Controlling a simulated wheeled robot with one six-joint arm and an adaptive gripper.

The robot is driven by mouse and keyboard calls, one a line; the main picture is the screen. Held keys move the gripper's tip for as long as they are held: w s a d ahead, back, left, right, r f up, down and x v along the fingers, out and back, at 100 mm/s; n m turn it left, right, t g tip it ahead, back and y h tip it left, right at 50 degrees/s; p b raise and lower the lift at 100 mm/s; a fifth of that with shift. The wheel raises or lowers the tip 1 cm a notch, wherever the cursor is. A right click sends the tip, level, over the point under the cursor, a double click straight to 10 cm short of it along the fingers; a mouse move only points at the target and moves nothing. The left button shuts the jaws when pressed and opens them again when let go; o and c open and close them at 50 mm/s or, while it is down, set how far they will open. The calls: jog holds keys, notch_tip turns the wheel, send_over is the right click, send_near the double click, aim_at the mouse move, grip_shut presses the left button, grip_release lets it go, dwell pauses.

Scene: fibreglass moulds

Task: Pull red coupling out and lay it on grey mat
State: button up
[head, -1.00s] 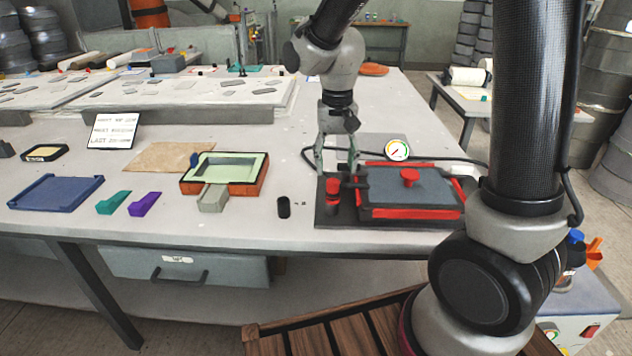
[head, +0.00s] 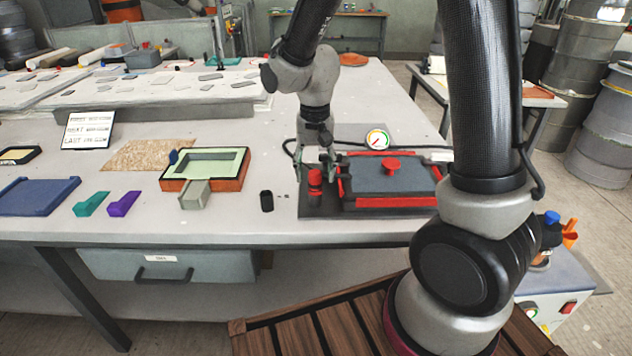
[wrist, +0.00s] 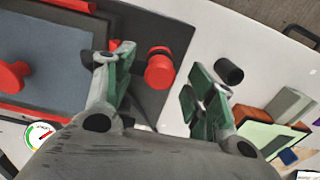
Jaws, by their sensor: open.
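The red coupling (head: 315,177) stands upright at the left end of a dark grey base plate (head: 318,211), beside a closed mould with red edges (head: 390,176). My gripper (head: 316,170) is open above and around the coupling's top, pointing down. In the wrist view, the coupling (wrist: 159,68) shows between the two green-padded fingers (wrist: 158,73), with a gap on either side. Its lower end is hidden there. I cannot tell for certain which surface is the grey mat. A tan mat (head: 148,155) lies at the left.
A small black cylinder (head: 266,200) stands left of the plate. An orange tray with a pale green mould (head: 205,168) is further left, with teal (head: 92,203) and purple (head: 123,203) wedges. A gauge (head: 377,139) and a black hose lie behind the red-edged mould.

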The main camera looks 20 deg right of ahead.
aim_at(315, 172)
jog(key=shift+f, duration=1.95)
grip_shut()
jog(key=shift+r, duration=0.15)
jog(key=shift+r, duration=2.85)
